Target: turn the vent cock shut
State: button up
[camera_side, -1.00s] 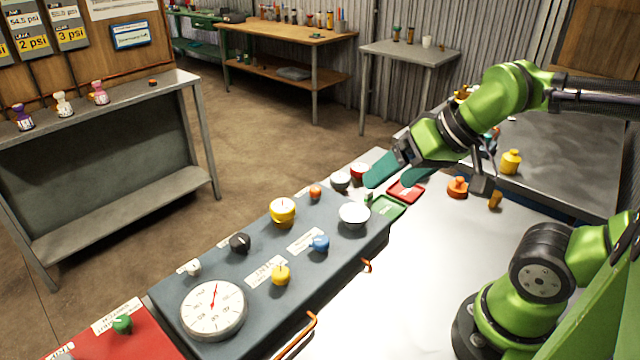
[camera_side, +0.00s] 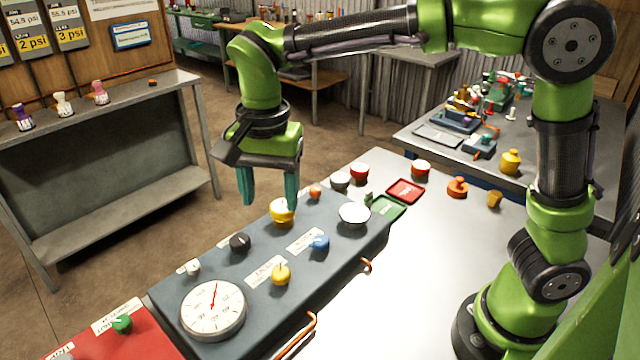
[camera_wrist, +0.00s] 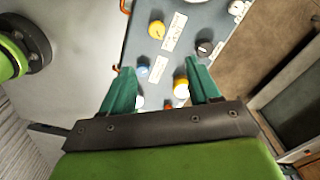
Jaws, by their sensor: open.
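The blue-grey panel (camera_side: 215,265) carries several cocks and knobs with white labels. The label print is too blurred to tell for sure which is the vent cock. A small yellow knob (camera_side: 281,275) sits beside a label near the front edge, and also shows in the wrist view (camera_wrist: 156,29). A blue knob (camera_side: 319,243), a black knob (camera_side: 240,243) and a larger yellow knob (camera_side: 282,212) are on the same panel. My gripper (camera_side: 269,201) is open and empty, pointing down above the panel's far side, near the larger yellow knob (camera_wrist: 180,85).
A round gauge (camera_side: 213,309) sits at the panel's near end. A white bowl (camera_side: 354,214) and an orange knob (camera_side: 315,191) are towards the far end. Orange pipes (camera_side: 300,334) stick out along the front edge. Green and red trays (camera_side: 405,190) lie beyond.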

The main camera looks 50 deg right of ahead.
send_near(281, 272)
jog(key=shift+m, duration=0.4)
notch_tip(281, 272, down, 9)
jog(key=shift+w+r, duration=0.15)
jog(key=c, duration=1)
jog(key=shift+c, duration=0.2)
